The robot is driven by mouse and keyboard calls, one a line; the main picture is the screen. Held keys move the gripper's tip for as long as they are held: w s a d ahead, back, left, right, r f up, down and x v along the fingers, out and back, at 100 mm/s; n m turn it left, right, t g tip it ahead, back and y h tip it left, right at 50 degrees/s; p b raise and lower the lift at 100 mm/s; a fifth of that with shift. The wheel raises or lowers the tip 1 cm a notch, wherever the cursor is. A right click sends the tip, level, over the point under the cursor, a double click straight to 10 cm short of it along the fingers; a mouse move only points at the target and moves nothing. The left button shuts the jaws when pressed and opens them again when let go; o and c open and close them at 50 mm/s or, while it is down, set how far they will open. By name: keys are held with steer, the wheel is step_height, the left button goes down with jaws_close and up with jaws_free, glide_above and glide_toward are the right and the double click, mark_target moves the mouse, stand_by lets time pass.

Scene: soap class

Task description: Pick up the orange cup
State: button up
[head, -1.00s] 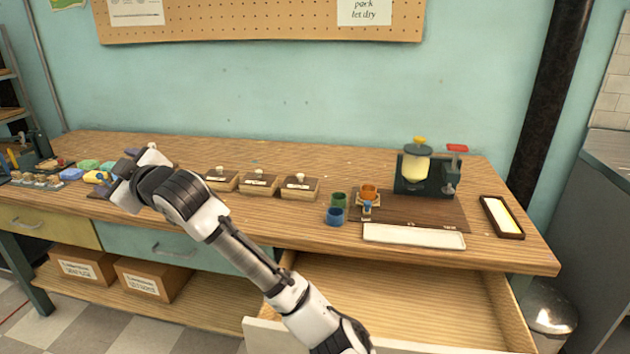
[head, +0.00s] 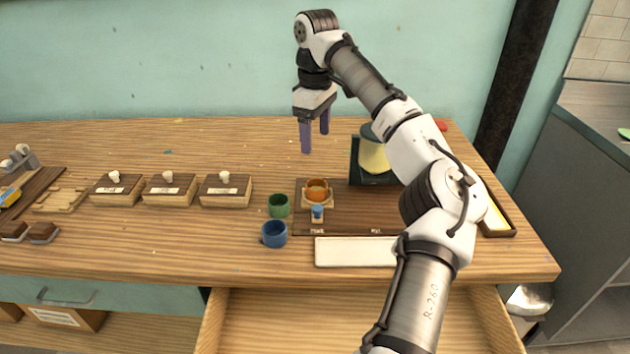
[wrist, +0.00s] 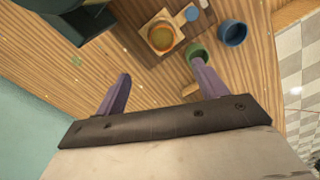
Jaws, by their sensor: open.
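The orange cup (head: 317,191) sits on a small light wooden holder (head: 318,205) on a dark brown board (head: 355,220). In the wrist view the orange cup (wrist: 162,36) shows at the top, ahead of my fingers. My gripper (head: 316,142) points down, open and empty, behind the cup and above the bench. Its two purple fingers also show in the wrist view (wrist: 160,85), well apart with nothing between them. The cup is apart from the fingers.
A green cup (head: 279,205) and a blue cup (head: 274,234) stand left of the board. A white tray (head: 352,252) lies in front. A dark machine with a yellow vessel (head: 372,156) stands behind right, partly hidden by my arm. Several lidded wooden boxes (head: 168,188) stand left. A drawer (head: 290,320) is open below.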

glide_above(315, 183)
steer(key=s, duration=0.2)
steer(key=f, duration=0.7)
steer(key=shift+w+d+f, duration=0.1)
steer(key=shift+d+f, duration=0.15)
steer(key=shift+f, duration=0.1)
steer(key=shift+s+a+f+p, duration=0.1)
steer(key=shift+f+p, duration=0.1)
steer(key=shift+f, duration=1.25)
steer(key=shift+s+a+f+p, duration=0.1)
steer(key=shift+f+p, duration=0.1)
steer(key=shift+f, duration=1.25)
steer(key=c, duration=1.1)
steer(key=shift+o, duration=0.2)
